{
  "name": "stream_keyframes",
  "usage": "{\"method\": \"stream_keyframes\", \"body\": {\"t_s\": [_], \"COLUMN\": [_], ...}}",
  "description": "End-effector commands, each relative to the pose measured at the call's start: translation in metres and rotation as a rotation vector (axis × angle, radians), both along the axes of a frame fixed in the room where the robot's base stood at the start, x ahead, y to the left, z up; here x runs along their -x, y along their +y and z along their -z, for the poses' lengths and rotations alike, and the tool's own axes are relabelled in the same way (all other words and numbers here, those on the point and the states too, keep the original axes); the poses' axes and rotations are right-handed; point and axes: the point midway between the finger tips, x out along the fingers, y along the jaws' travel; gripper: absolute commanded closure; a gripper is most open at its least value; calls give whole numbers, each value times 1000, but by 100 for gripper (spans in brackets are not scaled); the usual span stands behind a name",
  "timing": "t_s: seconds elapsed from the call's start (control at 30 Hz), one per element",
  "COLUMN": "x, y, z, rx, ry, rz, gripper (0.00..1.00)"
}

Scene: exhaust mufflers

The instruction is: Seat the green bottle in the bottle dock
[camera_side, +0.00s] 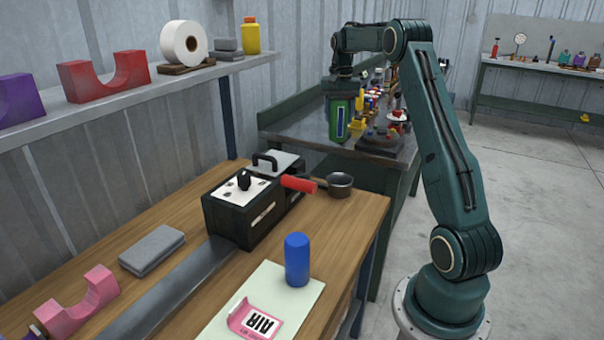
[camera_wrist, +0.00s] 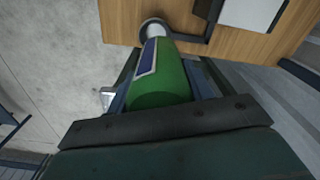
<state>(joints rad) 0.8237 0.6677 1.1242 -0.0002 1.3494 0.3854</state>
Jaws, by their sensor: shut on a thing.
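A green bottle (camera_side: 333,125) with a dark blue, white-edged label hangs roughly upright below my gripper (camera_side: 341,103), in the air near the far bench in the side view. My gripper is shut on it. In the wrist view the bottle (camera_wrist: 165,85) lies between the two fingers (camera_wrist: 170,80) of the gripper. Its far end overlaps a round grey-and-white shape (camera_wrist: 155,28) at the wooden bench edge; I cannot tell whether that is part of the bottle. I cannot pick out the bottle dock in either view.
A blue cylinder (camera_side: 297,262) stands on a pale mat (camera_side: 268,285). The far bench (camera_side: 300,130) holds many small items.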

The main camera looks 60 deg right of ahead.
Motion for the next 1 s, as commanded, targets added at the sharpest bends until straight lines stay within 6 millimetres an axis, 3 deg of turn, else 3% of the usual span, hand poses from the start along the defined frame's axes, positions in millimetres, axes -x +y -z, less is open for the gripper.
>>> {"method": "stream_keyframes", "body": {"t_s": [0.13, 0.6, 1.0], "x": [14, 12, 11], "y": [-17, -14, -14], "z": [2, 73, 79], "rx": [-1, -2, 1], "ry": [0, 2, 0], "rz": [42, 35, 35], "gripper": [79, 79, 79]}}
